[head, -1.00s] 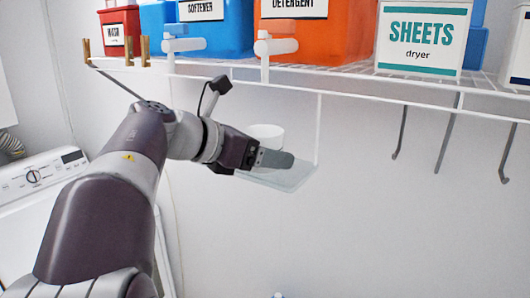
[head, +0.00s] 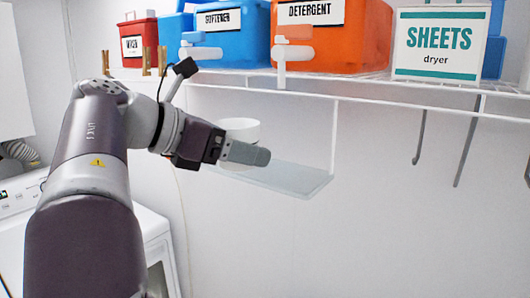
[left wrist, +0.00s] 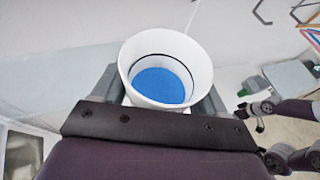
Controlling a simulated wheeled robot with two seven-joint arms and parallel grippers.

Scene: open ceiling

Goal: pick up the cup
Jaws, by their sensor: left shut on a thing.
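A white cup (head: 240,129) shows behind my left gripper (head: 246,153) in the head view, at the near left end of a small glass shelf (head: 295,180). The gripper hides its lower part, so I cannot tell whether it touches the shelf. In the left wrist view the cup (left wrist: 166,68) is upright between the two grey fingers of my left gripper (left wrist: 160,95), with a blue inside bottom and a dark line round the inner wall. The left gripper is shut on the cup. What looks like my right arm shows at the right edge there; its jaws are unclear.
Above is a white wire shelf (head: 345,88) with a red box (head: 140,42), blue and orange bins (head: 318,40) and a white SHEETS box (head: 440,42). Hooks (head: 465,140) hang at the right. A white washing machine (head: 155,240) stands lower left.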

